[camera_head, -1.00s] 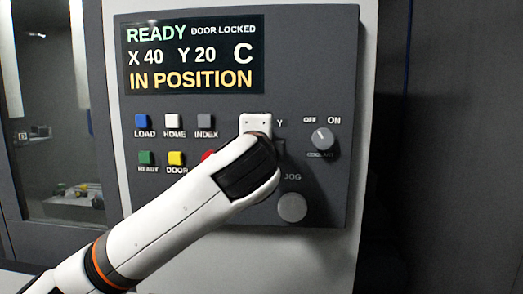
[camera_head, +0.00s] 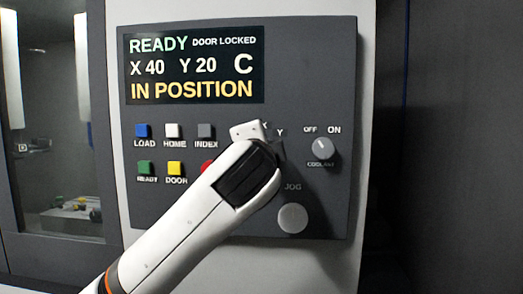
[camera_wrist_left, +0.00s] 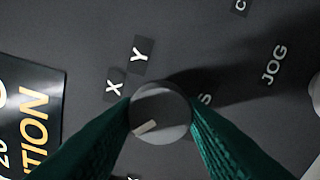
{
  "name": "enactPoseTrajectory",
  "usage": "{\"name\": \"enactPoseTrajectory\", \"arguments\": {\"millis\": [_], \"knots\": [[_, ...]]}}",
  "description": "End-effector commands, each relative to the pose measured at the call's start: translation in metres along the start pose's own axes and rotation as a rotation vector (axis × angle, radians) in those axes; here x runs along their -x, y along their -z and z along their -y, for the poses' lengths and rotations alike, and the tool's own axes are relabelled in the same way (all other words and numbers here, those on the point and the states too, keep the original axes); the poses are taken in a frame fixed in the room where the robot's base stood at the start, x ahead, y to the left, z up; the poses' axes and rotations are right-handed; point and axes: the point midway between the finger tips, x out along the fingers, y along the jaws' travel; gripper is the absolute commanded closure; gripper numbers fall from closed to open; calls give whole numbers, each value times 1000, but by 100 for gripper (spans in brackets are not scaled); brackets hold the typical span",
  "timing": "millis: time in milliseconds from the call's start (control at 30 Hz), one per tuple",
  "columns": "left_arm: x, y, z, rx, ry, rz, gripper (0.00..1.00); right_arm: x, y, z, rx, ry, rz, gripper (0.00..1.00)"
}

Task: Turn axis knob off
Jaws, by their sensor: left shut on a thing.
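The axis knob (camera_wrist_left: 160,114) is a round grey knob with a pale pointer mark, seen in the left wrist view between the two green fingers of my left gripper (camera_wrist_left: 160,118). The fingers touch it on both sides. The pointer mark sits at the knob's lower left in that view. Labels X and Y are readable above the knob, and another label beside it is partly covered by a finger. In the head view my left gripper (camera_head: 252,135) is against the panel and hides the knob. My right gripper is not in view.
The grey control panel (camera_head: 330,70) has a display (camera_head: 193,65) reading READY, DOOR LOCKED, X 40, Y 20, C and IN POSITION. Several coloured buttons lie left of my gripper. A coolant knob (camera_head: 322,151) and a jog knob (camera_head: 292,218) are close on the right.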

Motion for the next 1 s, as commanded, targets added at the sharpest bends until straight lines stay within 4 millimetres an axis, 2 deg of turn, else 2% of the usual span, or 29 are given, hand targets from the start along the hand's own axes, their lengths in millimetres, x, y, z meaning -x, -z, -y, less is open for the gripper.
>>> {"name": "enactPoseTrajectory", "arguments": {"millis": [100, 133, 233, 267, 533, 667, 1000], "knots": [[0, 0, 2, 1, 5, -1, 85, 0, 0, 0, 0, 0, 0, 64], [0, 0, 2, 1, 5, -1, 59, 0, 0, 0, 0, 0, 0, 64], [0, 0, 2, 1, 4, 0, 43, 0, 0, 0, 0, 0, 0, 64], [0, 0, 2, 0, 4, 0, 41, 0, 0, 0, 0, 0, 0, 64], [1, 0, 1, 0, 2, 1, 41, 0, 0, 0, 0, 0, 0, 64], [10, 0, 2, 1, 0, 3, 41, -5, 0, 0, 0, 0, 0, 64], [80, 0, 2, 0, -2, 4, 41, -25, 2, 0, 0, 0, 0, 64]]}}
